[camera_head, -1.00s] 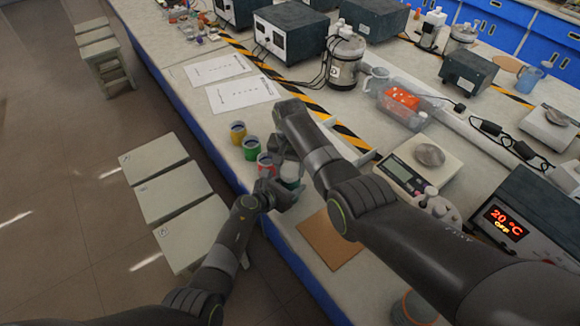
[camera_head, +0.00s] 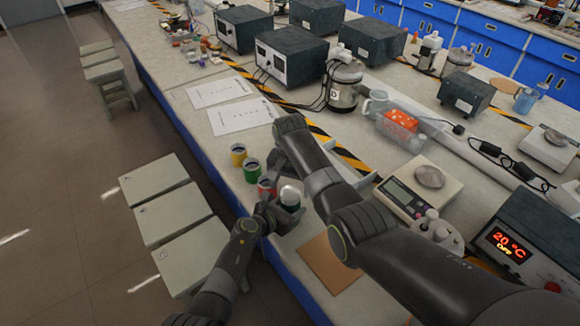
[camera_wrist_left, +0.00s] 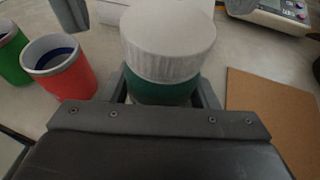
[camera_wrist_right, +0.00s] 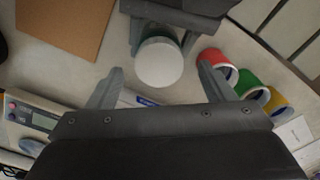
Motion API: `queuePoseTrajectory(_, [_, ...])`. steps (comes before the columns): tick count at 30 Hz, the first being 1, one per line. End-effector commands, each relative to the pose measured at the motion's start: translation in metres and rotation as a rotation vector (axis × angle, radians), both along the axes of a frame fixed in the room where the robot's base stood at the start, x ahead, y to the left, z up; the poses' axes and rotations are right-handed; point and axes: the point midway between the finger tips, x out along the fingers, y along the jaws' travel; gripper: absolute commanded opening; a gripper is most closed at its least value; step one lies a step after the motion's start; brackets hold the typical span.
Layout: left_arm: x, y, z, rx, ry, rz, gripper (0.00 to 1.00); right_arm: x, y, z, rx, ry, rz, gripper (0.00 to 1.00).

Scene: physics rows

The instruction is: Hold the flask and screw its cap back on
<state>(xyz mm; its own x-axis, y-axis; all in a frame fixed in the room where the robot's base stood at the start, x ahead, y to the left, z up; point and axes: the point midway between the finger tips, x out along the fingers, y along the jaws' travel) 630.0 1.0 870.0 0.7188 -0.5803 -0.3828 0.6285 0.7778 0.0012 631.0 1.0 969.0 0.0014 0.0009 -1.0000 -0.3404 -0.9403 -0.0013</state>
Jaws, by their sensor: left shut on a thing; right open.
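The flask (camera_wrist_left: 160,92) is dark green with a white cap (camera_wrist_left: 168,40) seated on its top in the left wrist view. Whether the cap is screwed tight cannot be told. My left gripper (camera_wrist_left: 162,88) is shut around the flask's body, below the cap. In the head view the flask's white top (camera_head: 290,194) shows beside my left gripper (camera_head: 280,212). My right gripper (camera_wrist_right: 155,82) is open and empty. In its own wrist view the white cap (camera_wrist_right: 159,63) lies ahead, between and beyond the fingertips, apart from them.
Red (camera_head: 266,187), green (camera_head: 251,169) and yellow (camera_head: 238,154) cups stand in a row beside the flask. A brown board (camera_head: 328,264) lies near the bench's front edge. A balance (camera_head: 405,197) stands to the right. Stools (camera_head: 165,218) stand on the floor.

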Motion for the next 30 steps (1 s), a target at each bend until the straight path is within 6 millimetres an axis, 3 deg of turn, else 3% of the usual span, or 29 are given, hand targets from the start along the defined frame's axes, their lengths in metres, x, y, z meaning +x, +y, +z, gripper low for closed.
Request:
queuePoseTrajectory(12, [0.000, 0.000, 0.000, 0.000, 0.000, 0.000, 0.00, 0.000, 0.000, 0.081, 0.001, -0.003, 0.000, 0.75])
queuePoseTrajectory(18, [0.000, 0.000, 0.000, 0.000, 0.000, 0.000, 0.00, 0.000, 0.000, 0.097, 0.000, 0.001, -0.001, 0.75])
queuePoseTrajectory(27, [0.000, 0.000, 0.000, 0.000, 0.000, 0.000, 0.00, 0.000, 0.000, 0.098, 0.000, 0.001, -0.001, 0.75])
queuePoseTrajectory(28, [0.000, 0.000, 0.000, 0.000, 0.000, 0.000, 0.58, 0.000, 0.000, 0.098, 0.000, 0.001, -0.001, 0.75])
queuePoseTrajectory(30, [0.000, 0.000, 0.000, 0.000, 0.000, 0.000, 0.67, 0.000, 0.000, 0.098, 0.000, 0.001, 0.000, 0.75])
